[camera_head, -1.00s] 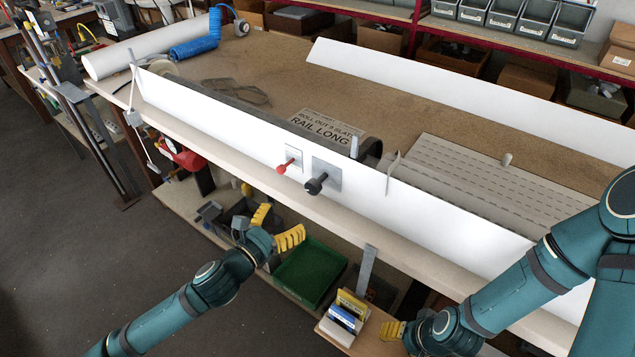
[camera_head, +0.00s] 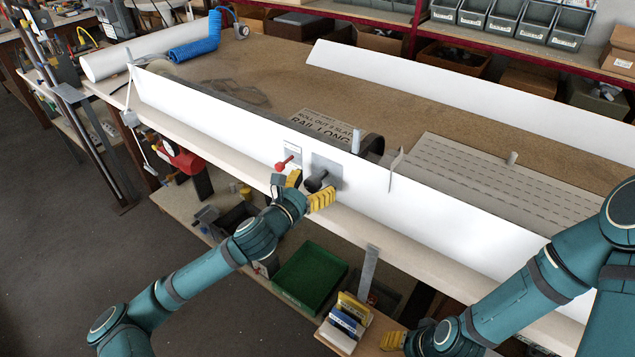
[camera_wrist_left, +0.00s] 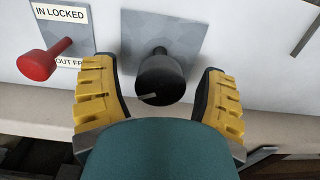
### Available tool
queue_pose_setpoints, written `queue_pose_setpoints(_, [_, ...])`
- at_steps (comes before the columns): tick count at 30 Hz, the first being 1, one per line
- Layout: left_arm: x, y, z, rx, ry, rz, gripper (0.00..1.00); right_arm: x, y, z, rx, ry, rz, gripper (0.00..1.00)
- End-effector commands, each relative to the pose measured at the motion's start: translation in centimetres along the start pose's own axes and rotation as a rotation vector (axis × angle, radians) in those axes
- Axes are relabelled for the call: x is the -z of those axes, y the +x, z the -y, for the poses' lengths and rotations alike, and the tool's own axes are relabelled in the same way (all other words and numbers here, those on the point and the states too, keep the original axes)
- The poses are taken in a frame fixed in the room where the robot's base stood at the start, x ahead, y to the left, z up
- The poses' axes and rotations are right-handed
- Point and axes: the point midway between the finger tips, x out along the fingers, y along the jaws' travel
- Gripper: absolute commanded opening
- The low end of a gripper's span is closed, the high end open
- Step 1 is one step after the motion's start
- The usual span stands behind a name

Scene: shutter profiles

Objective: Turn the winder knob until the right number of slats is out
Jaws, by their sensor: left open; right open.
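The black winder knob (camera_head: 315,183) sticks out of a grey plate (camera_head: 327,172) on the white front rail. My left gripper (camera_head: 308,190) is open at the knob. In the left wrist view the knob (camera_wrist_left: 160,80) stands between the two yellow fingers, with a visible gap on each side. A red lever (camera_head: 284,163) is just left of the knob, beside a label reading "IN LOCKED" (camera_wrist_left: 62,15). The grey slats (camera_head: 480,180) lie on the bench at the right. A sign (camera_head: 322,128) reads "ROLL OUT", a number I cannot read surely, and "RAIL LONG". My right gripper (camera_head: 393,340) is open and empty, low by the shelf.
The white front rail (camera_head: 220,122) runs along the bench edge, and another white rail (camera_head: 450,92) lies behind. Below are a green tray (camera_head: 310,277) and several small boxes (camera_head: 348,318). The red lever is close to the left finger.

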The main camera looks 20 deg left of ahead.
Motion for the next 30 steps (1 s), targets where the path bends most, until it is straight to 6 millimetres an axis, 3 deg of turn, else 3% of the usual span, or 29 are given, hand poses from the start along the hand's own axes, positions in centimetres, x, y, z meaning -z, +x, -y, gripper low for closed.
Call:
queue_pose_setpoints(6, [0.0, 1.4, 0.0, 0.0, 0.0, 0.0, 0.73, 0.0, 0.2, -0.1, 0.0, 0.0, -0.001, 0.56])
queue_pose_setpoints(15, [0.0, 1.6, 0.0, 0.0, 0.0, 0.0, 0.71, 0.0, 0.2, -0.1, 0.0, 0.0, -0.001, 0.56])
queue_pose_setpoints(21, [0.0, 1.5, 0.0, 0.0, 0.0, 0.0, 0.01, 0.0, 0.2, -0.1, 0.0, 0.0, -0.001, 0.56])
queue_pose_setpoints(30, [0.1, 1.5, 0.1, 0.001, 0.0, -0.001, 0.0, 0.0, 0.2, -0.1, 0.0, 0.0, -0.001, 0.56])
